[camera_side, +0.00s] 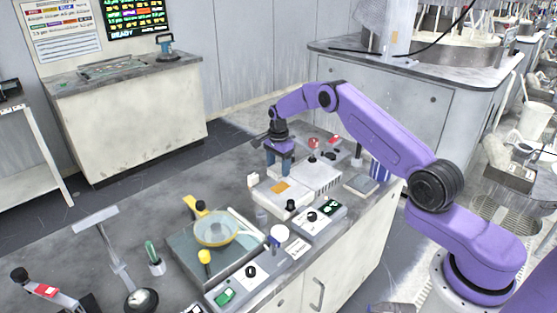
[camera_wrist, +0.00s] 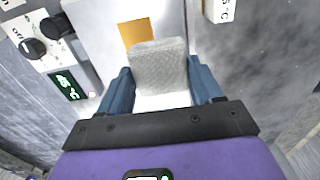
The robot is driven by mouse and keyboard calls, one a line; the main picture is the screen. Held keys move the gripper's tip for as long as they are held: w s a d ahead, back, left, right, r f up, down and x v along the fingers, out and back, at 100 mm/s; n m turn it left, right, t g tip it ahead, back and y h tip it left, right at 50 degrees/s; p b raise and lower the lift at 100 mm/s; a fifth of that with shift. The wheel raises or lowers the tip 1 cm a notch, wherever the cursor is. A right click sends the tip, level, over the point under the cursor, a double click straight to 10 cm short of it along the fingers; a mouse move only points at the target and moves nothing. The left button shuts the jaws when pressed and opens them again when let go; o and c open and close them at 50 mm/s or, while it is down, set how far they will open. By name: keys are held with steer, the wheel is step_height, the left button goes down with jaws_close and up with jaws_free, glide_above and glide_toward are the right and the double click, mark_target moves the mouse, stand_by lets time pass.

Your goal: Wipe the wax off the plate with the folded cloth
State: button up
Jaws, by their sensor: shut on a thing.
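My gripper (camera_side: 280,158) points down over the back part of the bench, with its blue fingers (camera_wrist: 160,80) on both sides of the folded cloth (camera_wrist: 158,66). The cloth is a pale grey textured pad, held between the fingers; it is not clear in the side view. A pale plate (camera_side: 266,199) lies just in front of my gripper. On it is a flat orange patch of wax (camera_side: 281,186). In the wrist view the wax (camera_wrist: 135,33) shows just beyond the cloth's far edge. Whether the cloth touches the plate I cannot tell.
A control box with black knobs (camera_side: 318,220) is in front, also in the wrist view (camera_wrist: 40,55). A pan (camera_side: 217,232) sits on a grey slab further left. Small pots and a bottle stand nearby.

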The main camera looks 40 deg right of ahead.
mark_target(272, 172)
step_height(272, 172, down, 4)
steer(key=shift+r, duration=0.1)
steer(key=shift+s+r, duration=0.15)
steer(key=shift+s, duration=0.2)
steer(key=shift+c, duration=0.5)
steer(key=shift+s, duration=2.4)
steer(key=shift+w, duration=2.8)
steer(key=shift+a, duration=1.5)
steer(key=shift+s+a, duration=0.15)
steer(key=shift+s, duration=2.6)
steer(key=shift+w, duration=2.75)
steer(key=shift+s, duration=2.65)
steer(key=shift+w, duration=2.55)
step_height(272, 172, up, 8)
